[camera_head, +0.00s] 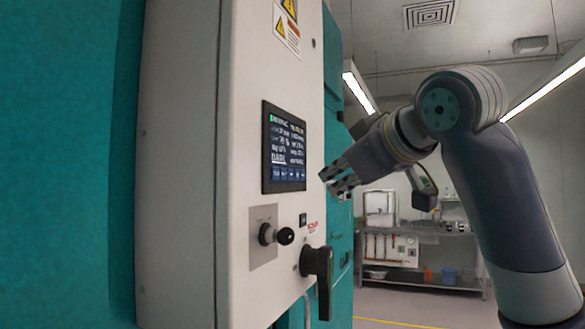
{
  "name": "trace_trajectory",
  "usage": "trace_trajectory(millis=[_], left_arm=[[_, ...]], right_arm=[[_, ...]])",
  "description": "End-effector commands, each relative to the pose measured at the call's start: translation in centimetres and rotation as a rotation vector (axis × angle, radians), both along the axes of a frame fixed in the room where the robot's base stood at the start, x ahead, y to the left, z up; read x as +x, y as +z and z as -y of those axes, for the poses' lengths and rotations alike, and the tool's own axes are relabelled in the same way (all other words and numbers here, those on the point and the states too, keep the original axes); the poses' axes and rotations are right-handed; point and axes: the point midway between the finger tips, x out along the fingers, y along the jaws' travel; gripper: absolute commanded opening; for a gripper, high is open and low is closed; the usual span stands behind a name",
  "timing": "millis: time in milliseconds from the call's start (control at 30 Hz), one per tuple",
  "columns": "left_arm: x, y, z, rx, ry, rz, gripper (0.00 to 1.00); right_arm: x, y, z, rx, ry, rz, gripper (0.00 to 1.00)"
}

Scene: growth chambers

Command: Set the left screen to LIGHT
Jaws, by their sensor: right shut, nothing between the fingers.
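A dark screen (284,147) with small white text and a row of blue buttons along its bottom is set in the white front panel (243,112). A larger white word on it, low on the left, looks like DARK, but it is blurred. My right gripper (327,182) is shut and empty, just right of the screen's lower right edge. Its fingertips point left toward the panel and look apart from the screen. My left gripper is out of view.
Below the screen are a black knob (277,235) and a black handle (318,277) that sticks out from the panel. Warning labels (287,22) are above. A metal bench (420,233) stands at the back right, with open floor before it.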

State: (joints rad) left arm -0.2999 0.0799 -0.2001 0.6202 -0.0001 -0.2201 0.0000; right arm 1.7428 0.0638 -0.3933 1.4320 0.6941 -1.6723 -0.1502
Motion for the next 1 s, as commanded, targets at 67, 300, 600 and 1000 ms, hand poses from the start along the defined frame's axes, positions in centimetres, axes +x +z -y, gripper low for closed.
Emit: trace_trajectory(millis=[67, 300, 600, 1000], left_arm=[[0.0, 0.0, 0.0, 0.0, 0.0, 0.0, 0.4], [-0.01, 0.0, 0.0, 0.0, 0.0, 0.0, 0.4], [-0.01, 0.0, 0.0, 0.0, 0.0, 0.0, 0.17], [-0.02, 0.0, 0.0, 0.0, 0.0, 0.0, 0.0]], right_arm=[[0.0, 0.0, -0.02, 0.0, 0.0, 0.0, 0.0], [0.0, 0.0, -0.02, 0.0, 0.0, 0.0, 0.0], [0.01, -0.01, -0.03, 0.0, 0.0, 0.0, 0.0], [0.0, -0.01, -0.02, 0.0, 0.0, 0.0, 0.0]])
